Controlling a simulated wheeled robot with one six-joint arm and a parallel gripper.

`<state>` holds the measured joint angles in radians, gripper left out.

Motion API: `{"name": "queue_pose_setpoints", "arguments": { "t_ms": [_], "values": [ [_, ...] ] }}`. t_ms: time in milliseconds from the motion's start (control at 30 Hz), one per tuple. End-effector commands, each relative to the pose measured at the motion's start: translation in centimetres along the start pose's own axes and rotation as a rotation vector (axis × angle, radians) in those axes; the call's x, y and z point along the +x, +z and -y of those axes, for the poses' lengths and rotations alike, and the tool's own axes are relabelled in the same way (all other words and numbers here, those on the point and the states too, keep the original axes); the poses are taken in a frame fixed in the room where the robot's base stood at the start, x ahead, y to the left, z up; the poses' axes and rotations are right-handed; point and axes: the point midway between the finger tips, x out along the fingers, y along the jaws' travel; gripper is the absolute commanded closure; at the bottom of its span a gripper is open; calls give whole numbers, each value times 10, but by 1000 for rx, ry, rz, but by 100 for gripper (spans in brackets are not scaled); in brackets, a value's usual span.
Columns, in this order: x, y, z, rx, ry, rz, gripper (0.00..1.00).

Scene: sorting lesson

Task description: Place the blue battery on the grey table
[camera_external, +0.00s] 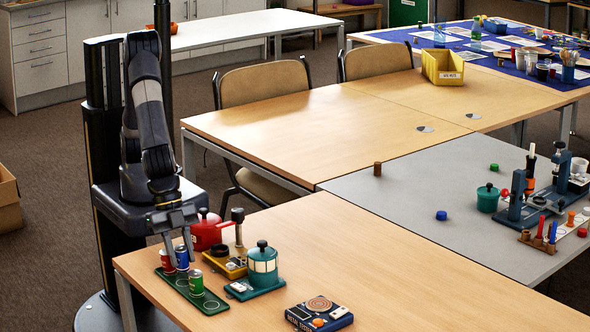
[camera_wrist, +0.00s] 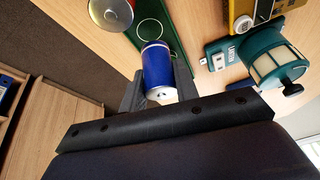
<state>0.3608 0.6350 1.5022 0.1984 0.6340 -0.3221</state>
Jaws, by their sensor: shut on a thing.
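The blue battery (camera_external: 182,257) is between the fingers of my gripper (camera_external: 178,248), over the green tray (camera_external: 215,307) at the front left. In the wrist view, the blue battery (camera_wrist: 157,66) shows its blue side and a pale end, with the fingers of my gripper (camera_wrist: 158,90) shut on it. I cannot tell whether its lower end touches the tray. A red battery (camera_external: 167,261) and a green battery (camera_external: 196,281) stand on the tray beside it. The grey table (camera_external: 400,200) is to the right, beyond the wooden table.
A red container (camera_external: 207,232), a yellow device (camera_external: 228,265), a teal lantern-like pot (camera_external: 263,266) and a blue device (camera_external: 318,314) stand near my gripper. On the grey table are a brown cylinder (camera_external: 378,169), a blue cap (camera_external: 441,215) and a teal pot (camera_external: 487,198).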

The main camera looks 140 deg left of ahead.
Motion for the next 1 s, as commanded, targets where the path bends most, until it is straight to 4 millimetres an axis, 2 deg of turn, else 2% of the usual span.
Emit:
{"name": "queue_pose_setpoints", "arguments": {
  "t_ms": [100, 300, 567, 867, 1000],
  "values": [
    [-26, -12, 1, -1, 1, -5, 100],
    [-51, -22, 3, 0, 0, -2, 100],
    [-62, -26, 3, 0, 0, 0, 100],
    [-106, -44, 5, -1, 1, -5, 100],
    [-99, -57, 30, -47, -18, 0, 100]
  ]
}}
